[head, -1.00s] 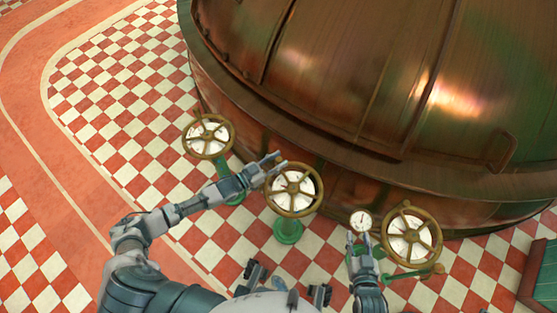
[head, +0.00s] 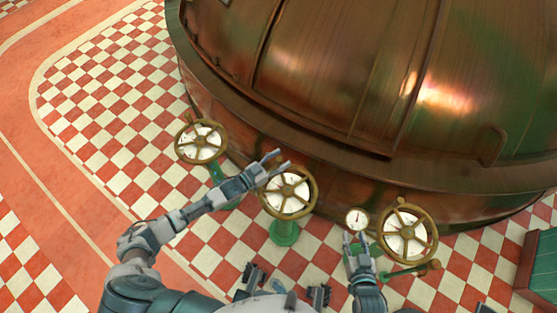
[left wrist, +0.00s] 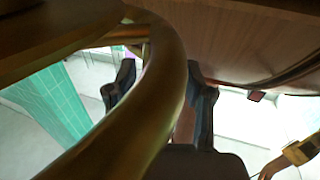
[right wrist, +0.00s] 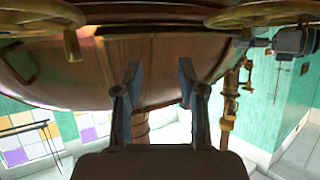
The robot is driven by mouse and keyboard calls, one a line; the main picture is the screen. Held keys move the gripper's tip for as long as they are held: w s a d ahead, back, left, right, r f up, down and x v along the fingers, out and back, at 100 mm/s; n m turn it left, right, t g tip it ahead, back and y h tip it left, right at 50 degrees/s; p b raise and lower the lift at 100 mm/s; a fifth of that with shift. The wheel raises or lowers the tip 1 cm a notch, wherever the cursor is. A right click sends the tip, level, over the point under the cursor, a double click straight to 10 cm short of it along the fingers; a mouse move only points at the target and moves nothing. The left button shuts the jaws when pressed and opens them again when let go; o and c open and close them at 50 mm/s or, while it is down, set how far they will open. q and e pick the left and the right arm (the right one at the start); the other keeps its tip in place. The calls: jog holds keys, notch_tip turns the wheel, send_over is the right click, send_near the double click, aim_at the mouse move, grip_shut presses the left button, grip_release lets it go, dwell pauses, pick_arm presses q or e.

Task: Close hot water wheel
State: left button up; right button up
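Three brass handwheels with pale dials stand by the copper kettle: a left wheel (head: 201,160), a middle wheel (head: 289,216) and a right wheel (head: 434,240). I cannot tell which is for hot water. My left gripper (head: 279,163) is at the upper left rim of the middle wheel, fingers apart. In the left wrist view, a brass rim (left wrist: 165,100) passes close before the camera, between the spread fingers (left wrist: 162,88); contact is unclear. My right gripper (head: 356,239) is open and empty, left of the right wheel, and also shows in the right wrist view (right wrist: 160,75).
The large copper kettle (head: 340,80) fills the upper right behind the wheels. A small round gauge (head: 358,219) stands between the middle and right wheels. A green box (head: 540,265) is at the right edge. Checkered floor (head: 110,110) is clear on the left.

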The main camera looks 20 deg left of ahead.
pick_arm(q)
jog(key=shift+s, duration=0.15)
jog(key=v, duration=1.1)
jog(key=shift+s+a, duration=0.2)
jog(key=shift+a, duration=0.05)
jog(key=shift+f, duration=0.1)
jog(key=shift+d, duration=0.1)
